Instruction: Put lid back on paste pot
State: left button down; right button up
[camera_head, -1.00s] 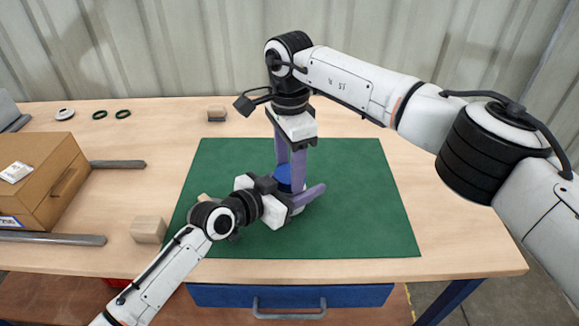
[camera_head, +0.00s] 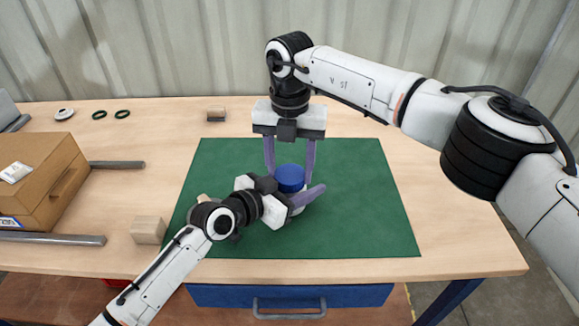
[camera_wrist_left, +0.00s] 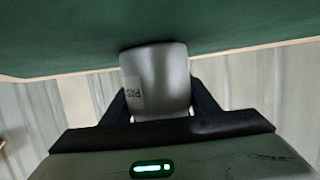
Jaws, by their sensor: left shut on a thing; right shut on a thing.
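The paste pot (camera_wrist_left: 155,80) is a grey cylinder with a pale label in the left wrist view. It stands on the green mat (camera_head: 360,225). My left gripper (camera_head: 298,196) is shut on the pot's body from the left; its far finger is mostly hidden in the head view. The blue lid (camera_head: 290,178) sits on top of the pot. My right gripper (camera_head: 290,169) points straight down from above and is shut on the lid, one purple finger at each side. The seam between lid and pot is hidden, so I cannot tell how tightly it is seated.
A wooden block (camera_head: 149,230) stands left of the mat, beside my left arm. A cardboard box (camera_head: 65,185) and grey bars (camera_head: 118,165) lie further left. The mat's right side is clear.

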jog(key=o, duration=1.2)
jog(key=shift+w+d, duration=0.1)
jog(key=shift+o, duration=0.3)
pick_arm(q)
jog(key=shift+a, duration=0.1)
pick_arm(e)
notch_tip(320, 180, up, 12)
jog(key=shift+r, duration=0.1)
pick_arm(q)
jog(key=c, duration=0.6)
grip_release()
